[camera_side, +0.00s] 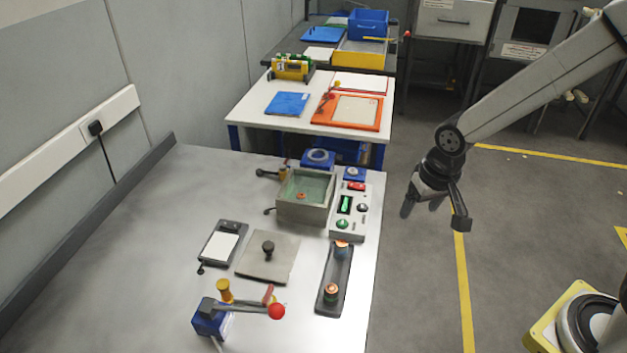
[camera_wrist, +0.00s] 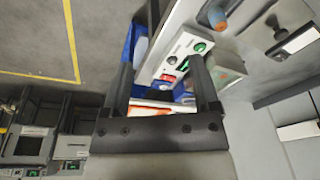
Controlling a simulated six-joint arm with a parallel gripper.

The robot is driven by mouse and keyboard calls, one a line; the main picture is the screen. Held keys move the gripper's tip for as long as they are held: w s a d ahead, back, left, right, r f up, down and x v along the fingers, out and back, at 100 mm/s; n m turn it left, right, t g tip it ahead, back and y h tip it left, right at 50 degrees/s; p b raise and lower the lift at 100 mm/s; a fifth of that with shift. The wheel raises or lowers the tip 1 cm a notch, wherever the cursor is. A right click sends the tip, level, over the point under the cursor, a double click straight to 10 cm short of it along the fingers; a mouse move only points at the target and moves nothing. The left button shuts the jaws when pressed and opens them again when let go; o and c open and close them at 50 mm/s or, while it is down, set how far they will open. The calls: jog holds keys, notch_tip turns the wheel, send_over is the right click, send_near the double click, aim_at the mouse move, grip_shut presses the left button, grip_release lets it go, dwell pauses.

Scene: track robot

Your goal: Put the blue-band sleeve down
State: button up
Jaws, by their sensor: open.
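Two short sleeves stand upright on a dark narrow tray (camera_side: 328,309) at the bench's right edge. The rear sleeve (camera_side: 341,248) and front sleeve (camera_side: 331,292) both have orange-brown tops. Their bands are too small to tell which is blue. My gripper (camera_side: 433,210) is open, out past the bench's right edge and above the floor, clear of both sleeves. In the wrist view its fingers (camera_wrist: 162,98) are spread apart. A small blue-grey shape (camera_wrist: 140,50) shows near the left finger there; I cannot tell what it is.
A control box (camera_side: 348,210), an open grey bin (camera_side: 303,197), a square plate with a knob (camera_side: 268,259) and a lever clamp with a red ball (camera_side: 211,319) stand on the bench. A white table (camera_side: 250,108) is behind. The bench's left part is clear.

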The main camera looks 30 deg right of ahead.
jog(key=s+d+n, duration=0.2)
jog(key=s+d, duration=0.1)
jog(key=s, duration=0.3)
jog(key=shift+d+r+n+t, duration=0.15)
jog(key=shift+r+n+t, duration=0.15)
jog(key=shift+n, duration=0.1)
